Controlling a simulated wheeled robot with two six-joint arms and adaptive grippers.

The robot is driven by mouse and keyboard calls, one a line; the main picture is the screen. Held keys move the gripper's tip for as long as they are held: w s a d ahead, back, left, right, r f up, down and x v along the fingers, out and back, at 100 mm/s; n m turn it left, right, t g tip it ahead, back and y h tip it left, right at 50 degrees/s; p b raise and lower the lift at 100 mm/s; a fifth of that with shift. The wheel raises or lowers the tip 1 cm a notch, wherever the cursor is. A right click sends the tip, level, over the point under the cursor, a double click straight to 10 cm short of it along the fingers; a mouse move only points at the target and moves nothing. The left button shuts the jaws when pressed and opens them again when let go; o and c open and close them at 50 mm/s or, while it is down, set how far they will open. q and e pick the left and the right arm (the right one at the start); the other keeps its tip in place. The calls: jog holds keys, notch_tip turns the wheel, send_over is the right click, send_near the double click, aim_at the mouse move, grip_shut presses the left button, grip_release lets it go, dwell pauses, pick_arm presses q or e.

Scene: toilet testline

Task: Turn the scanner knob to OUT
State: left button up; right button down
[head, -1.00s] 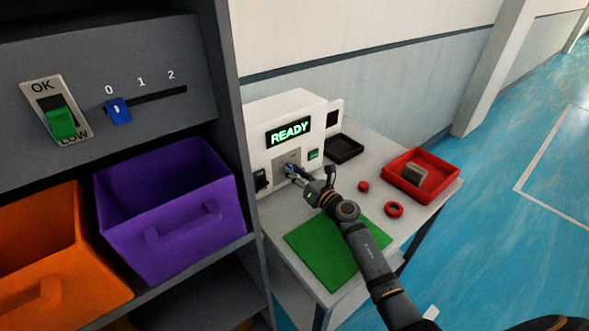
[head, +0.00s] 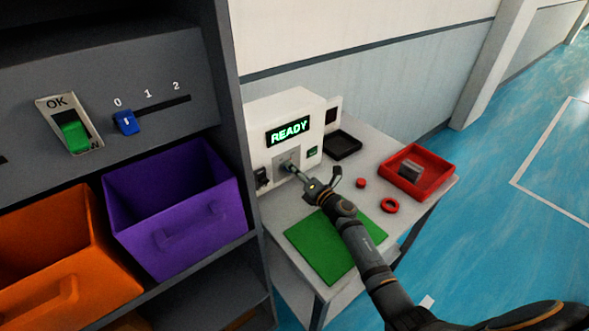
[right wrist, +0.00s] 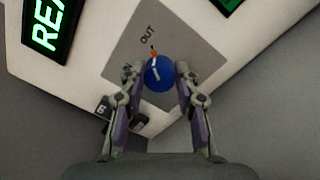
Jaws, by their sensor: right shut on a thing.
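The white scanner (head: 262,152) stands on the table with a lit green READY display (head: 289,131). Its blue knob (right wrist: 160,76) sits on a grey plate (right wrist: 190,38) in the right wrist view. The knob's orange pointer tip is at the OUT label, by its short black tick. A second label, left of the knob, is partly hidden by a finger. My right gripper (right wrist: 164,68) is shut on the knob, one finger on each side; it also shows in the head view (head: 297,174), where it covers most of the knob. My left gripper is not in view.
A green mat (head: 325,250) lies in front of the scanner. A red tray (head: 440,182) with a grey block, a red ring (head: 390,205), a small red piece (head: 361,183) and a black tray (head: 337,151) are on the table. A shelf with bins (head: 165,215) stands at left.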

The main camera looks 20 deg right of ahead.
dwell(0.4)
jog(key=c, duration=1)
grip_release()
jog(key=shift+o, duration=0.2)
jog(key=shift+s+d+f, duration=0.1)
jog(key=shift+s+d, duration=0.05)
jog(key=shift+s, duration=0.1)
jog(key=v, duration=1.1)
jog(key=shift+s, duration=0.2)
